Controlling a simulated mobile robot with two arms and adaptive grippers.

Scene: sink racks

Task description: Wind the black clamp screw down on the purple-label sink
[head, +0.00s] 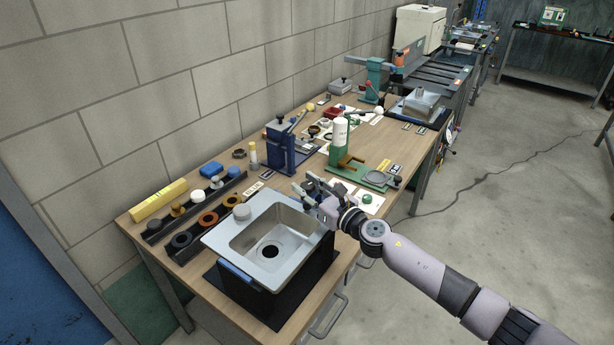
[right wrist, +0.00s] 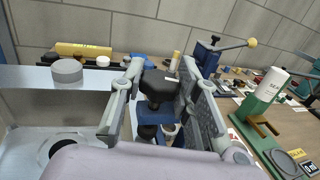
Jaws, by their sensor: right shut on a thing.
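A steel sink (head: 285,222) on a black stand is at the near end of the bench. I see a blue strip on its near edge and cannot make out a purple label. My right gripper (head: 308,187) is at the sink's far right corner. In the right wrist view its two fingers (right wrist: 160,88) stand on either side of a black clamp screw knob (right wrist: 158,84), and it is shut on it. Below the knob is a dark blue clamp body (right wrist: 153,115). The lower screw is partly hidden by my gripper. My left gripper is not in view.
A round grey piece (head: 241,212) sits on the sink's left rim. A blue press (head: 284,148) and a green press with a white cylinder (head: 340,135) stand just beyond. Racks of dark rings (head: 207,219) lie left. The floor at right is clear.

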